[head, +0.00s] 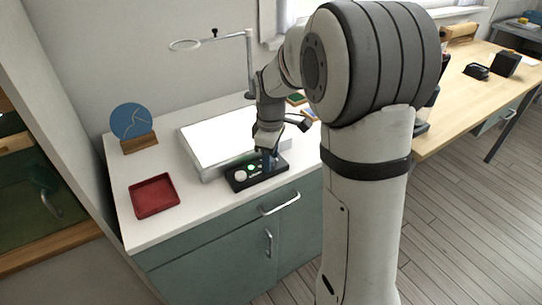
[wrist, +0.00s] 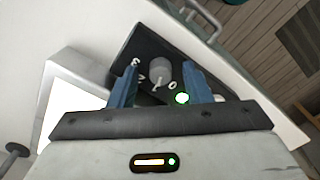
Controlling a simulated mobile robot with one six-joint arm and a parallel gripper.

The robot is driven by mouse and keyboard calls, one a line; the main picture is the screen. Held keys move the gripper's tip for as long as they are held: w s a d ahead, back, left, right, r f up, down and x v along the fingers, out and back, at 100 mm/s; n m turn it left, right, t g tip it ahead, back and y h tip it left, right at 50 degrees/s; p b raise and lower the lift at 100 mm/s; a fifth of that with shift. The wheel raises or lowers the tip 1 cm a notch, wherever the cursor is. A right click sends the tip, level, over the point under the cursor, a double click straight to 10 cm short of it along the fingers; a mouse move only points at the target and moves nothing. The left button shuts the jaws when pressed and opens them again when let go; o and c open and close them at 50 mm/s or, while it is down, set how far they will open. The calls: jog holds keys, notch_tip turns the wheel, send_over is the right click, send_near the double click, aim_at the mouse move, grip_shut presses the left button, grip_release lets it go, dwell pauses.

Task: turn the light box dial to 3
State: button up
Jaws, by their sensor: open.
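The light box (head: 215,143) has a bright white top and stands on the white counter; part of it glows at the left of the wrist view (wrist: 72,105). Its black control panel (head: 245,185) lies at its front edge. In the wrist view the panel (wrist: 130,48) carries a grey dial (wrist: 161,72) with the numerals 3, 2, 1 and 0 around it, and a lit green lamp (wrist: 182,98). I cannot tell which numeral the dial points to. My gripper (head: 268,160) is open over the panel, its blue fingers (wrist: 157,75) on either side of the dial. Contact is unclear.
A red tray (head: 153,196) and a blue disc on a wooden stand (head: 131,122) are to the left on the counter. A ring on a post (head: 249,65) rises behind the light box. A wooden table (head: 455,95) is at the right.

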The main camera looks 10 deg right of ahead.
jog(key=shift+c, duration=0.2)
grip_shut()
dwell(0.3)
jog(key=m+p, duration=0.1)
jog(key=m, duration=0.2)
jog(key=shift+r+m, duration=0.15)
jog(key=shift+m, duration=0.25)
jog(key=m+p, duration=0.1)
jog(key=m, duration=0.4)
jog(key=shift+m+p, duration=0.3)
jog(key=shift+p, duration=0.05)
jog(key=m, duration=0.4)
jog(key=shift+w+p, duration=0.1)
jog(key=shift+p, duration=0.3)
jog(key=shift+m, duration=2.2)
